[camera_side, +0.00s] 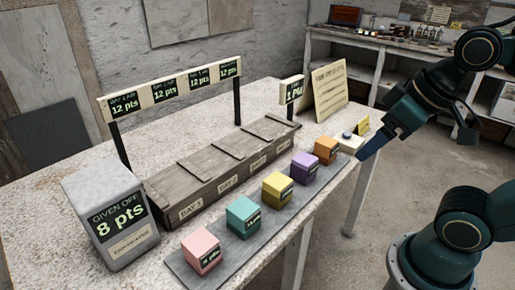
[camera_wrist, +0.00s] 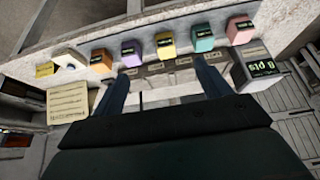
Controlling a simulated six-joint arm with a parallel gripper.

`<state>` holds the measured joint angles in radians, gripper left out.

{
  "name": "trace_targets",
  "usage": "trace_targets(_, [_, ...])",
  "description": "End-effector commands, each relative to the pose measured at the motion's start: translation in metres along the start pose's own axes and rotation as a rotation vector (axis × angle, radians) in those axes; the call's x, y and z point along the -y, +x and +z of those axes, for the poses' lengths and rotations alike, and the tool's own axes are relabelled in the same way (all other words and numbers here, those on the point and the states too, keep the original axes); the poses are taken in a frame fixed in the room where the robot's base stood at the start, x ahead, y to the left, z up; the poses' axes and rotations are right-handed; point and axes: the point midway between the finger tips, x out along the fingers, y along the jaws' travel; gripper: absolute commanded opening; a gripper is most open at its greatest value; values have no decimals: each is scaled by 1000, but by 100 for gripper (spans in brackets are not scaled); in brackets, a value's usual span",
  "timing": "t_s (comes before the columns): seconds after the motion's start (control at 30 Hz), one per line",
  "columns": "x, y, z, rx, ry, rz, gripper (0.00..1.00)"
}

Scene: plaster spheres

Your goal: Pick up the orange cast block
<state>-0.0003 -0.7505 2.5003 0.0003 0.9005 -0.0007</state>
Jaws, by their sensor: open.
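The orange cast block (camera_side: 326,150) stands at the far right end of the row of coloured blocks on a grey strip (camera_side: 262,232) along the table's front edge. It also shows in the wrist view (camera_wrist: 101,60), at the left of the row, with a dark label. My gripper (camera_side: 366,156) hangs in the air to the right of the orange block, apart from it. In the wrist view its two fingers (camera_wrist: 162,78) are spread wide with nothing between them that they hold.
Purple (camera_side: 305,166), yellow (camera_side: 277,189), teal (camera_side: 243,216) and pink (camera_side: 201,250) blocks share the strip. A wooden bay box (camera_side: 220,170) with slatted lids stands behind. A grey block (camera_side: 110,215) marked 8 pts is at left. A small button box (camera_side: 348,142) sits beside the orange block.

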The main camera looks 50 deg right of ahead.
Motion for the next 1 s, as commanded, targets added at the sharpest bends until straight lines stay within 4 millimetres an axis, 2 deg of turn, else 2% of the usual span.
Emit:
trace_targets(0.43, [0, 0, 0, 0, 1, 0, 76])
trace_targets(0.47, [0, 0, 0, 0, 1, 0, 80])
trace_targets(0.77, [0, 0, -1, 1, 4, 1, 80])
trace_targets(1.0, [-6, 2, -14, 25, 73, 14, 80])
